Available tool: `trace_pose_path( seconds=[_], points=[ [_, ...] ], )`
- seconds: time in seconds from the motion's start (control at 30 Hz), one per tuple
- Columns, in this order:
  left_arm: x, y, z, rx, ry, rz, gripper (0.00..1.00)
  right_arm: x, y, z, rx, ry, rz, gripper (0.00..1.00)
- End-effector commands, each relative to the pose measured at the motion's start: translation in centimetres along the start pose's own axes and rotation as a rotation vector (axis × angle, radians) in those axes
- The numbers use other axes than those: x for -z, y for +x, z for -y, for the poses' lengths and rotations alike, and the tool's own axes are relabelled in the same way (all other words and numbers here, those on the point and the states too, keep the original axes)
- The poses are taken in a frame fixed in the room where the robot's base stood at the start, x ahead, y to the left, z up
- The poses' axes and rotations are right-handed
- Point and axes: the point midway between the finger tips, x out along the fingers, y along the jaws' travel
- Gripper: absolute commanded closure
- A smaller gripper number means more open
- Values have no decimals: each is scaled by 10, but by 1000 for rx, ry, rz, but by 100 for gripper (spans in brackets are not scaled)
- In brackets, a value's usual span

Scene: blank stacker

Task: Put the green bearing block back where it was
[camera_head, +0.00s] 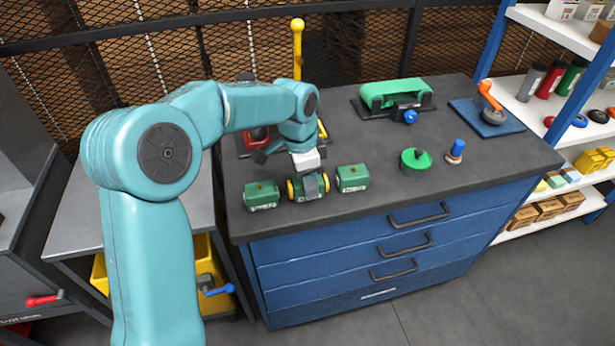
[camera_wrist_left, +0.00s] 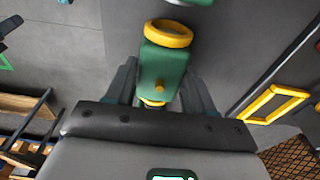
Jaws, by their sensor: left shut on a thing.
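Three green blocks stand in a row near the bench's front left: a left one (camera_head: 262,196), a middle one with yellow rings at its ends (camera_head: 297,192), and a right one (camera_head: 352,178). My left gripper (camera_head: 311,183) reaches down from above and is shut on the middle green block. In the left wrist view this block (camera_wrist_left: 163,68), with a yellow knob and a yellow ring at its far end, sits between the fingers (camera_wrist_left: 160,88). I cannot tell whether it touches the bench top. My right gripper is not in view.
The dark bench top (camera_head: 480,165) also holds a green round piece (camera_head: 415,160), a blue-topped peg (camera_head: 456,150), a green-topped fixture (camera_head: 395,92) and an orange-handled device on a blue plate (camera_head: 490,108). A red item (camera_head: 257,138) stands behind my gripper. The bench's right front is clear.

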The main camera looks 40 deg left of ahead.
Motion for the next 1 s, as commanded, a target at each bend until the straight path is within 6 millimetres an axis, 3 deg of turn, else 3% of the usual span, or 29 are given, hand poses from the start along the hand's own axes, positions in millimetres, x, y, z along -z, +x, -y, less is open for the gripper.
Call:
trace_pose_path(
  seconds=[0.03,0.07,0.1,0.13,0.37,0.53,0.8,1.0],
  points=[
    [0,2,0,1,0,-1,100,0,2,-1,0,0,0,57],
    [0,2,0,-1,0,1,37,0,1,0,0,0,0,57],
    [0,2,0,-1,0,1,24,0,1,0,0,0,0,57],
    [0,2,0,-1,0,1,21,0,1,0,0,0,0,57],
    [0,2,0,-1,0,1,21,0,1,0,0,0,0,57],
    [0,-11,0,1,0,-1,21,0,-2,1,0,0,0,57],
    [1,-73,1,3,1,-3,21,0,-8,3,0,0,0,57],
    [1,-108,0,0,0,0,21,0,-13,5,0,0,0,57]
  ],
)
